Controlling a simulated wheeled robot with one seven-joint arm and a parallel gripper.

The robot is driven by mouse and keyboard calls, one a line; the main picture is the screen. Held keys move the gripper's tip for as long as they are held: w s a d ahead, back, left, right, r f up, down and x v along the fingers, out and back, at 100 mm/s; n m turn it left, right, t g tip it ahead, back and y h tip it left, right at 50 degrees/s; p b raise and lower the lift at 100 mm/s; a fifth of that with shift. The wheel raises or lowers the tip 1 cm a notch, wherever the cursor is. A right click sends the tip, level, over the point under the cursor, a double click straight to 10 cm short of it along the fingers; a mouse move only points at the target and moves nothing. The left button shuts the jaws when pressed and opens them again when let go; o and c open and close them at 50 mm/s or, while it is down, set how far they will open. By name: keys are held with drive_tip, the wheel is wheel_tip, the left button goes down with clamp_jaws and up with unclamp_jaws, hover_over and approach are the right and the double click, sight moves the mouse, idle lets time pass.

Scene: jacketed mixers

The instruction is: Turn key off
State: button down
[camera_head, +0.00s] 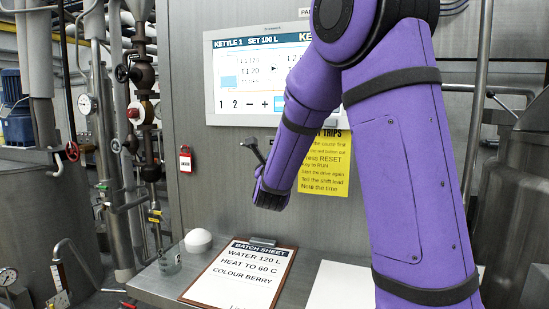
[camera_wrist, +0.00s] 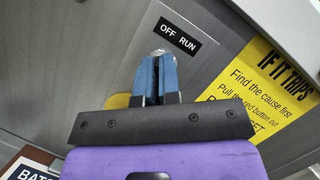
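In the wrist view, the two blue fingers of my gripper (camera_wrist: 158,72) are close together, with only a narrow gap between them. Their tips are at a small silver metal piece, the key switch (camera_wrist: 160,51), on the grey panel just below the black OFF RUN label (camera_wrist: 180,37). The fingers appear shut on the key, which they almost wholly hide. I cannot tell which way the key points. In the head view, my purple arm reaches to the panel and hides the key; my fingers cannot be made out there.
A yellow trip notice (camera_head: 323,165) is beside my forearm, below the kettle screen (camera_head: 243,75). A clipboard with a batch sheet (camera_head: 240,275), a white dome (camera_head: 198,241) and a glass beaker (camera_head: 170,260) are on the steel ledge. A red padlock tag (camera_head: 185,160) hangs left. Pipes and valves fill the far left.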

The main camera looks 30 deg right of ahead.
drive_tip(key=shift+n+y, duration=0.4)
drive_tip(key=shift+n, duration=0.3)
drive_tip(key=c, duration=1.3)
unclamp_jaws()
drive_tip(key=v, duration=1.1)
drive_tip(key=shift+w+f, duration=0.1)
drive_tip(key=shift+d, duration=0.15)
